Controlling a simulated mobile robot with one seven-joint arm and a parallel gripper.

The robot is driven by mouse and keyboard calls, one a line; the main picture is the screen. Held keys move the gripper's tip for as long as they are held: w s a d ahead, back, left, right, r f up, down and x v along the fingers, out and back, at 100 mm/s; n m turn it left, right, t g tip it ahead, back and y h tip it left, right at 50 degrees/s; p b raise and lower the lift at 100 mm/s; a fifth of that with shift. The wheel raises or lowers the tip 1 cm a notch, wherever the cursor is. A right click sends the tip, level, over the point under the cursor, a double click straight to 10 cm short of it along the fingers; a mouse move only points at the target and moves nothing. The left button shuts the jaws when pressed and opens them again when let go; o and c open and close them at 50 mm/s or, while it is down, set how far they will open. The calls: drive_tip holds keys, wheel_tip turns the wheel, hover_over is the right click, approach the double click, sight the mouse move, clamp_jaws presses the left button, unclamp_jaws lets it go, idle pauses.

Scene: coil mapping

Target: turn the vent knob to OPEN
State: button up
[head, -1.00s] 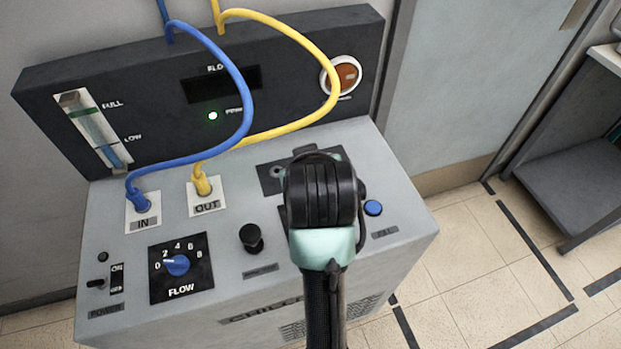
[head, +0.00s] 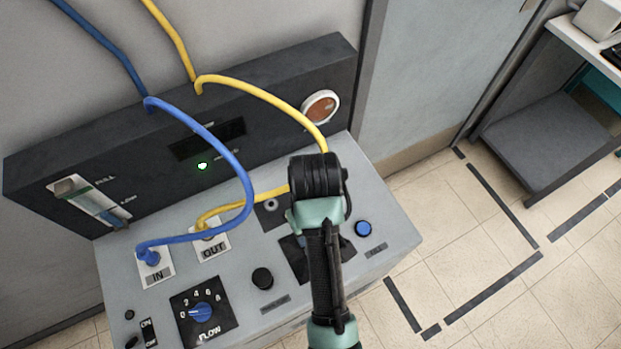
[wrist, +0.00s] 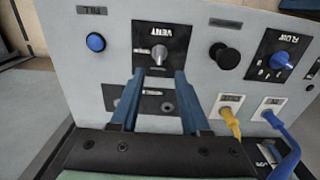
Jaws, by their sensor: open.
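The vent knob (wrist: 159,54) is a small grey knob on a black plate marked VENT (wrist: 150,32), upside down in the wrist view. Its pointer direction is too small to read. My gripper (wrist: 160,73) is open and empty. Its two blue fingers reach toward the knob from below in the wrist view, their tips left and right of it; I cannot tell how far above the panel they are. In the head view my wrist and arm (head: 318,195) cover part of the black vent plate (head: 293,250) and hide the knob and fingertips.
A black knob (head: 262,278), a FLOW dial (head: 202,312) and a blue FILL button (head: 363,228) flank the vent plate. A blue hose (head: 240,175) and a yellow hose (head: 270,97) arch above the panel, the yellow one passing close to my wrist. A grey shelf (head: 545,130) stands right.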

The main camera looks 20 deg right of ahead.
wheel_tip(320, 180, down, 11)
drive_tip(key=shift+w+r+p, duration=0.15)
drive_tip(key=shift+r+p, duration=0.05)
drive_tip(key=shift+p, duration=0.2)
clamp_jaws()
